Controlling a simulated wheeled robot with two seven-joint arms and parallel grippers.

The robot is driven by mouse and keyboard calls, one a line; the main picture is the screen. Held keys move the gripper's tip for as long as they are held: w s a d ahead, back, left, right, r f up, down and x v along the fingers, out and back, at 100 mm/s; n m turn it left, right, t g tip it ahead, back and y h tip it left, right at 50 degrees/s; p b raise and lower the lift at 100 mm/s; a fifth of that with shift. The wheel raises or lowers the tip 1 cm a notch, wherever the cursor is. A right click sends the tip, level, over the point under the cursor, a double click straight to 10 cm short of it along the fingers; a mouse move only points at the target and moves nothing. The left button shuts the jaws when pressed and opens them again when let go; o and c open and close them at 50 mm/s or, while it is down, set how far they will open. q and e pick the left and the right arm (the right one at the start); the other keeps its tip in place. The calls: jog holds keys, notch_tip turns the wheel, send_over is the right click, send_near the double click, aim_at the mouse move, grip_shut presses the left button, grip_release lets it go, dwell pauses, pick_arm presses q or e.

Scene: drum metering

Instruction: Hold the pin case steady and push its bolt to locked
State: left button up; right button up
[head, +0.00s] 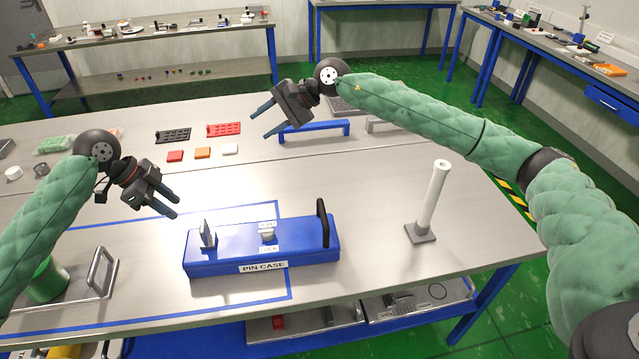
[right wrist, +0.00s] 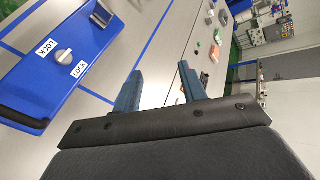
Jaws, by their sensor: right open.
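The blue pin case (head: 300,255) lies on the near table, its name label facing the front edge. A small silver bolt knob (head: 267,233) sits on its top between two white labels; the knob also shows in the right wrist view (right wrist: 64,56). A black handle (head: 323,222) stands at the case's right end and an upright metal plate (head: 207,234) at its left. My left gripper (head: 175,208) is open and empty, above and left of the case. My right gripper (head: 264,122) is open and empty, beyond the case and apart from it.
A white post on a grey base (head: 420,233) stands right of the case. A metal-handled tray (head: 100,285) with a green cylinder (head: 47,282) is at the left. Red, orange and white blocks (head: 202,153) and a blue bracket (head: 315,131) lie behind. Blue tape marks the tabletop.

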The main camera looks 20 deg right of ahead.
aim_at(320, 206)
jog(key=s+d+f+n+g+h, duration=0.1)
jog(key=s+d+f+n+h, duration=0.1)
jog(key=f, duration=0.3)
jog(key=s+d+f+n+h, duration=0.2)
jog(key=s+d+f+h, duration=0.2)
jog(key=d+f+h, duration=0.1)
jog(key=s+d+f+n+g+h, duration=0.1)
jog(key=s+d+f+n+h, duration=0.1)
jog(key=f, duration=0.4)
jog(key=shift+s+d+f+g+h, duration=0.25)
jog(key=shift+s+d+h, duration=0.2)
jog(key=shift+d+h, duration=0.4)
jog(key=shift+a+f, duration=0.1)
jog(key=shift+f, duration=3.75)
grip_shut()
